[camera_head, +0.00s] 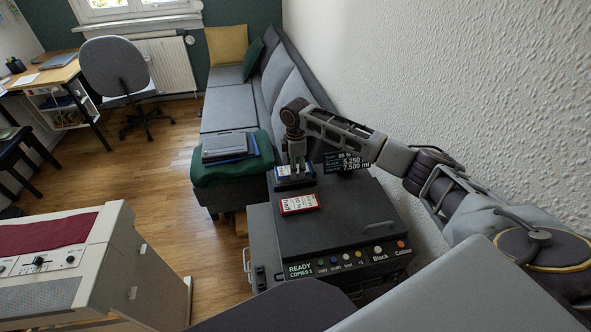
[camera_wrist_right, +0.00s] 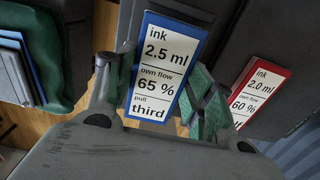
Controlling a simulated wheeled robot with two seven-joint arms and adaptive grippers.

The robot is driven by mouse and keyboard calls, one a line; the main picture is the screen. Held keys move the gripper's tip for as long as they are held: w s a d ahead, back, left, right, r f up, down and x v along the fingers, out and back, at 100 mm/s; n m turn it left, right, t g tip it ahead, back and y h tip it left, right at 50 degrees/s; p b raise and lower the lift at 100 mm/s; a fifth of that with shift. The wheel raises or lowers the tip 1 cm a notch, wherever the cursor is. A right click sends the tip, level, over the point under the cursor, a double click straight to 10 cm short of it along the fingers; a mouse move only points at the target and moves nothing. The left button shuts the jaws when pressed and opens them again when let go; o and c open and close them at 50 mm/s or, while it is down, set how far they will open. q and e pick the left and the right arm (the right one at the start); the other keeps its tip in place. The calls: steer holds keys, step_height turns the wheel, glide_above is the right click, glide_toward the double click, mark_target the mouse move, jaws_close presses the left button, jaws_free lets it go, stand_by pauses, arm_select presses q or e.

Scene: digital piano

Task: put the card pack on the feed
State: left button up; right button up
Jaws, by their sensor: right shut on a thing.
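A blue-bordered card pack (camera_head: 293,184) is at the back left of the dark copier's top. In the right wrist view the blue pack (camera_wrist_right: 160,65) reads "ink 2.5 ml", "own flow 65 %", "pull third". My right gripper (camera_head: 294,168) is shut on it, with a finger at each side. I cannot tell whether the pack still touches the surface below. A red-bordered card pack (camera_head: 299,204) lies just in front of it, and in the wrist view this red pack (camera_wrist_right: 256,92) reads "ink 2.0 ml", "60 %". I cannot tell which part is the feed. My left gripper is not in view.
The dark copier (camera_head: 350,215) has a clear top to the right of the packs and buttons along its front. A small display (camera_head: 347,162) stands at its back. A textured wall (camera_head: 450,70) is close on the right. A green ottoman (camera_head: 233,173) holds flat items.

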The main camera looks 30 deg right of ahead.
steer(key=shift+f, duration=0.6)
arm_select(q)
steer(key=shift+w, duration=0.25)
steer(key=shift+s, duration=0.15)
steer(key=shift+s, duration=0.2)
arm_select(e)
steer(key=o, duration=1.1)
steer(key=shift+f, duration=0.1)
steer(key=shift+c, duration=0.2)
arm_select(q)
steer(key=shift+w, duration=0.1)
